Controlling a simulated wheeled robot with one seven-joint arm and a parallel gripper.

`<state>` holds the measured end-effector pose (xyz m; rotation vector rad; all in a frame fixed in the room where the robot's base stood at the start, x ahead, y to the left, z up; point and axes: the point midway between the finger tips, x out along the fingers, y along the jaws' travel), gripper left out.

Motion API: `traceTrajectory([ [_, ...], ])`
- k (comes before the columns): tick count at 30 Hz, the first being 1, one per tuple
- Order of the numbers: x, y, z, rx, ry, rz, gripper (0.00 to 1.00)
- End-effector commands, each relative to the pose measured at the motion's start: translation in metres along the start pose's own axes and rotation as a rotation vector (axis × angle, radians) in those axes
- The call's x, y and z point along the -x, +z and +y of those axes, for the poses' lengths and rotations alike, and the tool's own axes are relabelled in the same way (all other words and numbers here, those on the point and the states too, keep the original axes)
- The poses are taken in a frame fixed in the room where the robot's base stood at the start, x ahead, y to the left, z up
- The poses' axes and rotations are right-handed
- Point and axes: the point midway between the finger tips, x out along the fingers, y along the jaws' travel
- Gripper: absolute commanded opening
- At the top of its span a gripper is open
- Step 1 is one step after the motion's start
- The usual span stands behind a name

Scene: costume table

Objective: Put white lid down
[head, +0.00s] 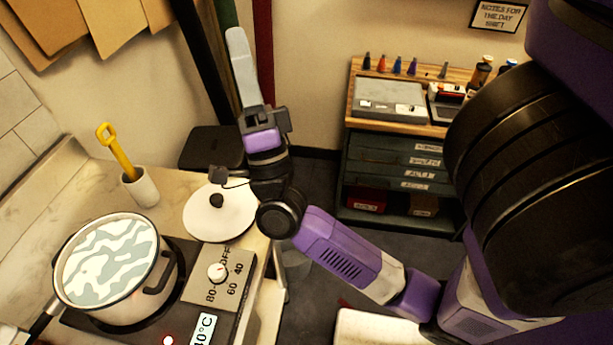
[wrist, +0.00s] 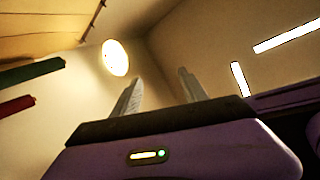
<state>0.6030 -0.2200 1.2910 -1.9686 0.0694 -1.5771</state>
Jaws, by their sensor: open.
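The white lid (head: 232,218) with its black knob (head: 216,200) lies on the counter (head: 172,212), beside the hot plate. Part of its right side is hidden behind my arm. My gripper (head: 238,42) points upward, well above the lid and apart from it. In the wrist view my gripper (wrist: 160,78) is open, with nothing between its two fingers. The pot (head: 112,270) stands uncovered on the hot plate (head: 190,318), with a white and grey-blue swirled surface inside.
A white cup (head: 141,188) holding a yellow tool (head: 118,152) stands behind the pot. The hot plate's dial (head: 217,271) is near the lid. A shelf unit (head: 395,170) with small bottles on top stands at the back right. Open floor lies between it and the counter.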

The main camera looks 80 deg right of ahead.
Motion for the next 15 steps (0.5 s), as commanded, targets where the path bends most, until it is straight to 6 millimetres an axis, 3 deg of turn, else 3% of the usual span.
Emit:
traceTrajectory([
  [3,0.044,0.027,-0.008,0.13,0.007,-0.244,0.51],
  [7,0.099,0.048,-0.016,0.26,0.011,-0.493,0.51],
  [11,0.162,0.057,-0.024,0.38,0.018,-0.739,0.51],
  [15,0.233,0.053,-0.035,0.495,0.026,-0.999,0.51],
])
